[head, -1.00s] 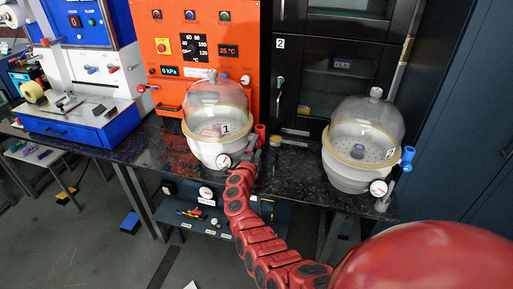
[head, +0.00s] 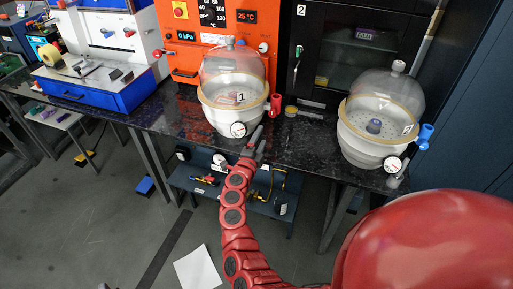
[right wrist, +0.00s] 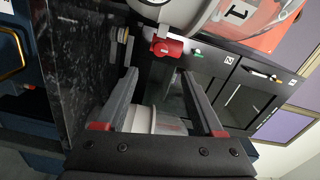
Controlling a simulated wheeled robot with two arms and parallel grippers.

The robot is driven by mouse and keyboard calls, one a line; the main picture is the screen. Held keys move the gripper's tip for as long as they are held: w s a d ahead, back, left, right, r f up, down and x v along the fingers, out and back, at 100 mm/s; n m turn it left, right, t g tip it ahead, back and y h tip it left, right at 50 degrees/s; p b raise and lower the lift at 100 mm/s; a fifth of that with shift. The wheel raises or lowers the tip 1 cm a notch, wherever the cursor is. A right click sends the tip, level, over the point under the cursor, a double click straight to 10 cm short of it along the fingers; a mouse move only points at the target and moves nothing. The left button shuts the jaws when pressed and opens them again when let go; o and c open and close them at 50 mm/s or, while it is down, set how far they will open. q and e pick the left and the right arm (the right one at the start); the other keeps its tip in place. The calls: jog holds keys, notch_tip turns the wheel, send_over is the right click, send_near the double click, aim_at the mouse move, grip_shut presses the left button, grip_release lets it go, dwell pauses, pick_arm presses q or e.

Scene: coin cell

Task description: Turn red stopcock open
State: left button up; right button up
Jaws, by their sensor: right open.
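The red stopcock (head: 275,104) sits on the right side of the glass-domed vessel marked 1 (head: 233,112), by its round gauge. In the right wrist view the stopcock (right wrist: 167,47) shows as a red handle just beyond my fingertips, near the vessel's white base. My right gripper (head: 256,143) is below the stopcock at the bench's front edge. In the right wrist view its two fingers (right wrist: 157,76) are spread, with nothing gripped between them. My left gripper is not in view.
A second domed vessel (head: 372,139) with a blue stopcock (head: 424,135) stands to the right on the dark bench (head: 300,150). An orange control cabinet (head: 178,50) is behind the first vessel. A shelf (head: 250,201) with small items lies under the bench.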

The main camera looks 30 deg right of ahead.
jog(key=shift+v, duration=2.15)
